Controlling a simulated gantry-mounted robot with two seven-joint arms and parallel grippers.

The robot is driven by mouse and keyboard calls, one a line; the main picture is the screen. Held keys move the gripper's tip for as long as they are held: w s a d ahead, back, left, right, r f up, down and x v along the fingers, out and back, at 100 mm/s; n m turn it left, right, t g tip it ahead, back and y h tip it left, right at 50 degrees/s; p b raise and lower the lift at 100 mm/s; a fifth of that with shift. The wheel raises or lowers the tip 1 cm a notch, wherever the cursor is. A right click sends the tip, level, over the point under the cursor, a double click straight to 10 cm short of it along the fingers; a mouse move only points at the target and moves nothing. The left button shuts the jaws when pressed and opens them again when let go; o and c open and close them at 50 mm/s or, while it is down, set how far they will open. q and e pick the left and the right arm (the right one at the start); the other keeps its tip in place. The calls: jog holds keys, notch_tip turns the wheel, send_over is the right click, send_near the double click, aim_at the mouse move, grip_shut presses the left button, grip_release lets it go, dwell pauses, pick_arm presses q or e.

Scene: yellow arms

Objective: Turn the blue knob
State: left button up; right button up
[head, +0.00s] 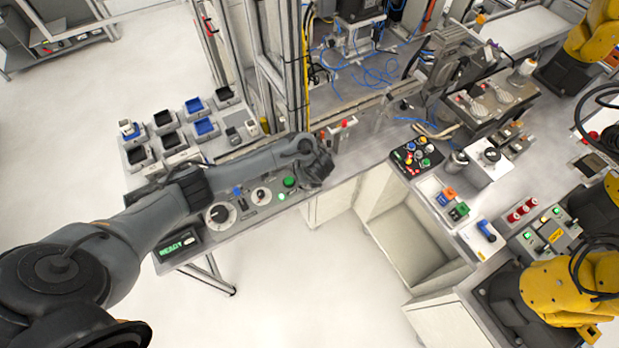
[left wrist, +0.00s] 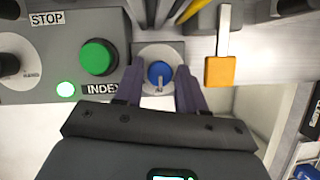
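The blue knob (left wrist: 160,73) is round with a pale pointer toward the bottom of the picture. It sits on a small light-grey plate, right of the green button, in the left wrist view. My left gripper (left wrist: 161,78) has one dark finger on each side of the knob, with narrow gaps showing, so it looks open around or just above it; the depth is unclear. In the head view my left gripper (head: 317,178) is at the bench edge and hides this knob. My right gripper is not in view.
The green button (left wrist: 97,57) and a lit INDEX lamp (left wrist: 66,89) lie left of the knob. A yellow-orange block (left wrist: 219,71) on a pale lever is close on the right. In the head view, dials (head: 219,214) line the bench front, and yellow arms (head: 560,290) stand right.

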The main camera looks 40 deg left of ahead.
pick_arm(q)
jog(key=shift+f, duration=0.1)
jog(key=shift+c, duration=0.5)
grip_shut()
jog(key=shift+r+n+g+p, duration=0.25)
jog(key=shift+n+g+p, duration=0.25)
jog(key=shift+n+p, duration=0.9)
jog(key=shift+w+d+n+g+p, duration=0.1)
jog(key=shift+n+g+p, duration=0.4)
jog(key=shift+n+p, duration=0.65)
jog(key=shift+w+f+n+g+p, duration=0.15)
jog(key=shift+n+g+p, duration=0.25)
jog(key=shift+n, duration=0.55)
jog(key=shift+n+g, duration=0.3)
jog(key=shift+n, duration=0.5)
jog(key=shift+f+n+g, duration=0.1)
jog(key=shift+n+g, duration=0.4)
jog(key=shift+n, duration=1.1)
